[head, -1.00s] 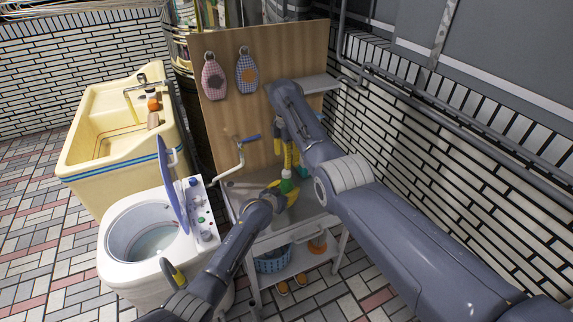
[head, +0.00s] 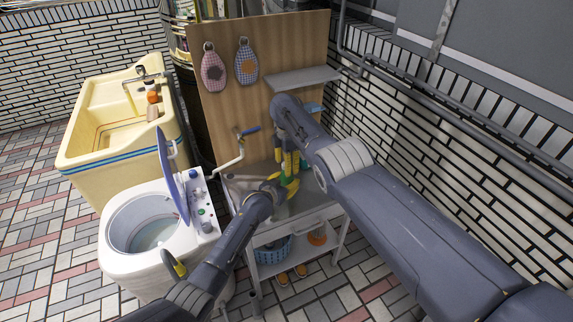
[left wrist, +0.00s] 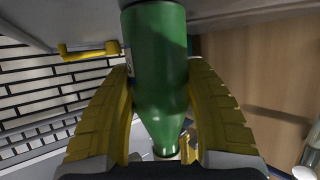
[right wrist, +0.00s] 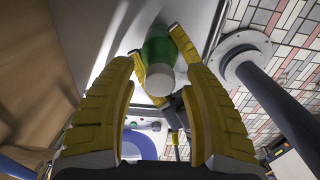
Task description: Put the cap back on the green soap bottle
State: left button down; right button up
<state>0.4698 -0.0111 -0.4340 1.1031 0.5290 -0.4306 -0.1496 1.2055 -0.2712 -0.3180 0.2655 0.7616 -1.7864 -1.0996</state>
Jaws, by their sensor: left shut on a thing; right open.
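The green soap bottle (left wrist: 160,70) is held between the yellow fingers of my left gripper (left wrist: 160,105), which is shut on its body. In the head view, my left gripper (head: 280,189) and the bottle (head: 291,182) are over the sink counter. In the right wrist view, the bottle (right wrist: 155,49) shows a round white cap-like end (right wrist: 160,80) facing the camera. I cannot tell whether the cap is fully seated. My right gripper (right wrist: 160,85) is open, its fingers on either side of the white end in that view, with clear gaps. It also shows in the head view (head: 288,164), close to the bottle.
A wooden board (head: 220,115) and a shelf (head: 302,77) rise behind. The washing machine (head: 125,264) has its lid open. A blue basket (head: 272,252) sits below the counter.

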pick_arm(q)
jog(key=shift+f, duration=0.1)
pick_arm(e)
grip_shut()
dwell(0.3)
jog(key=m, duration=1.1)
jog(key=shift+a, duration=0.1)
jog(key=m, duration=1)
jog(key=shift+m, duration=0.3)
jog(key=shift+c, duration=0.8)
grip_release()
